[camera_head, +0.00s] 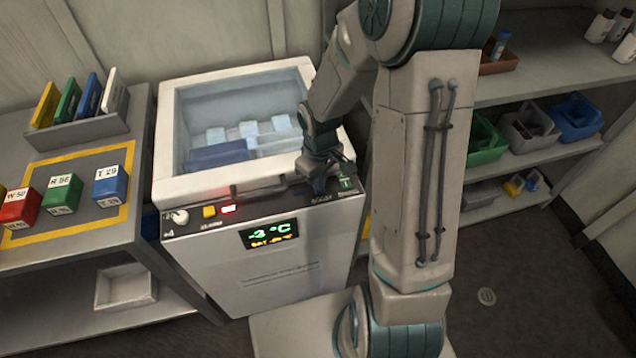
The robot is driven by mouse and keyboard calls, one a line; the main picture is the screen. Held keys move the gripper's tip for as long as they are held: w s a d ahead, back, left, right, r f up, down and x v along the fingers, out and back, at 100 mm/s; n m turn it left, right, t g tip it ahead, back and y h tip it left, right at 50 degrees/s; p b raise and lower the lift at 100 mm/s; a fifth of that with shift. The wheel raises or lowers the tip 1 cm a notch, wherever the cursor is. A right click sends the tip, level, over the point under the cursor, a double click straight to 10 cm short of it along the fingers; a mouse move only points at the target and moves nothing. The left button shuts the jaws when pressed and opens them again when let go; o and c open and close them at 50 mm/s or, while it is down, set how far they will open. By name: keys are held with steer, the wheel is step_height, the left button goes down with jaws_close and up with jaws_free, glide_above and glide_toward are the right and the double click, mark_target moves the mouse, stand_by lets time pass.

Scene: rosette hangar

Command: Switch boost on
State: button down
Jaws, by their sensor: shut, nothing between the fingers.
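A white chest freezer (300,262) stands in the middle, with a dark control strip along its front top edge. The strip has a white knob (179,216) at the left, a yellow button (209,211) and a lit red lamp (228,208). A display (270,234) below shows -3 °C in green and an amber line under it. My gripper (319,188) is shut and empty at the strip's right end, just above a small label that may read boost. It hides the control there, so I cannot tell the switch's position or whether they touch. A green marking (345,183) shows just right.
A clear lid (240,105) covers the freezer. A left bench holds red, green and blue labelled blocks (62,194) and a rack (80,131) of coloured plates. Right shelves hold bins (527,128) and bottles (600,26). The floor at lower right is clear.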

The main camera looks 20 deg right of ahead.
steer(key=shift+f+b, duration=0.4)
steer(key=shift+f, duration=0.15)
steer(key=shift+r, duration=0.1)
steer(key=shift+r+p, duration=2.95)
steer(key=shift+r, duration=0.55)
steer(key=s+r+m+t, duration=0.1)
steer(key=s+r+m, duration=0.2)
steer(key=s+r, duration=0.4)
steer(key=s+r+m+t, duration=0.2)
steer(key=s+r, duration=0.5)
steer(key=r, duration=0.5)
steer(key=shift+s+m, duration=0.25)
steer(key=shift+m, duration=0.25)
steer(key=shift+d+r, duration=0.1)
